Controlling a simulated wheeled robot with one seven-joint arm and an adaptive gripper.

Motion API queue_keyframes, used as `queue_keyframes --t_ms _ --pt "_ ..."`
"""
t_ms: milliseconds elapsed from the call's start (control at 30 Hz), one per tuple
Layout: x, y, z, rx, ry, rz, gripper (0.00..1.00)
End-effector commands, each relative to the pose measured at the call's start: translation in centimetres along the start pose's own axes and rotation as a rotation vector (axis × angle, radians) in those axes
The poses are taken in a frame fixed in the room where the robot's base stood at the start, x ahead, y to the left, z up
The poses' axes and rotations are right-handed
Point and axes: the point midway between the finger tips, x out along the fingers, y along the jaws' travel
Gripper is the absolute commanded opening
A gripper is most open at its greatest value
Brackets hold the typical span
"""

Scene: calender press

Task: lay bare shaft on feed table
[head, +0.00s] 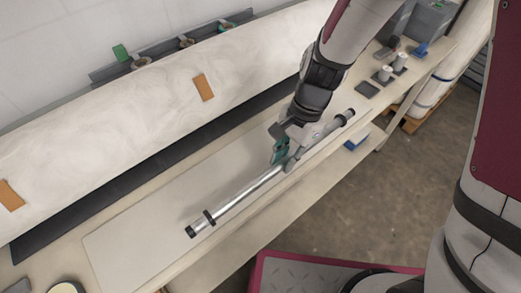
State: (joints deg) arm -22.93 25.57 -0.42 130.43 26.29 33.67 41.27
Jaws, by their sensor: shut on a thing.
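The bare shaft (250,190) is a long silver rod with dark ends, lying slantwise over the pale feed table (140,228). A dark collar sits near its lower left end, and its upper right end is near the table's front edge. My gripper (288,158) is shut on the shaft near its middle, coming down from above. One teal part shows at the gripper; the fingertips are partly hidden by the gripper's body. I cannot tell whether the shaft touches the table or is just above it.
A large white roll (150,95) with orange tags runs behind the table, with a dark strip (110,205) before it. Small containers (385,73) stand at the table's far right. A pink-edged plate (310,275) lies on the floor in front.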

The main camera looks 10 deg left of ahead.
Motion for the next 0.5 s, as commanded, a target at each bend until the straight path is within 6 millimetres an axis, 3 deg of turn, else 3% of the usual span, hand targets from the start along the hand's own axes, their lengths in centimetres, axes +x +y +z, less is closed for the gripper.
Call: queue_keyframes --t_ms 200,333,500 --pt "0.6 -5.1 0.5 -0.002 0.0 0.0 0.0" --pt "0.8 -6.9 0.6 -0.001 0.0 0.001 0.0" --pt "1.1 -7.6 0.6 0.0 0.0 0.001 0.0"
